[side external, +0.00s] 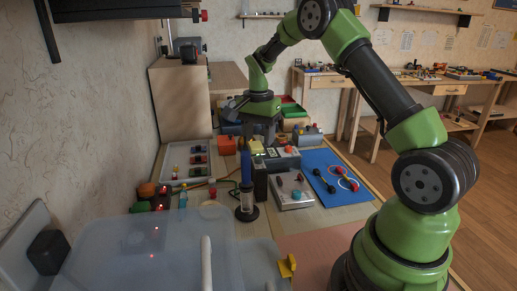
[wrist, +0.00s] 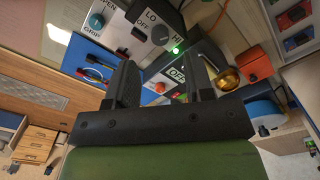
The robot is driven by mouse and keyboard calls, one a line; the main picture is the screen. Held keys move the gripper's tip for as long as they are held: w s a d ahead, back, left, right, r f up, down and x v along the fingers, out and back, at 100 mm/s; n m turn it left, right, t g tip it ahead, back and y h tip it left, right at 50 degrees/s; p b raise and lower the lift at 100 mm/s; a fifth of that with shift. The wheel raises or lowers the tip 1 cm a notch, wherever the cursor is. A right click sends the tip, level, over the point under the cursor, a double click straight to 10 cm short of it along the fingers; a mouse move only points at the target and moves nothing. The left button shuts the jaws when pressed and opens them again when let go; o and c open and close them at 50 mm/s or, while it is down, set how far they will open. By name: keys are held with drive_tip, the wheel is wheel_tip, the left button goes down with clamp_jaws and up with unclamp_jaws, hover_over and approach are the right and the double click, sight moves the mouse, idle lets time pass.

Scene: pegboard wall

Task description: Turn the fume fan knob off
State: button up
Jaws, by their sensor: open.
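A dark round knob (wrist: 140,33) on a grey panel, with LO, OFF and HI printed around it, shows at the top of the wrist view. It looks like the fume fan knob, but no such name is readable and its pointer direction is unclear. A small green lamp (wrist: 175,50) is lit near the HI mark. My gripper (wrist: 160,78) is open, with nothing between its fingers, and the knob lies beyond the fingertips. In the side external view my gripper (side external: 261,130) points down above the equipment in the middle of the bench; the knob cannot be picked out there.
Another knob (wrist: 97,21) with GRIP and OPEN labels is beside it. A blue column (side external: 246,168) and a blue mat (side external: 333,177) are on the bench.

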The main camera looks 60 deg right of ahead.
sight(258, 157)
wheel_tip(258, 157, down, 6)
drive_tip(key=shift+r, duration=0.25)
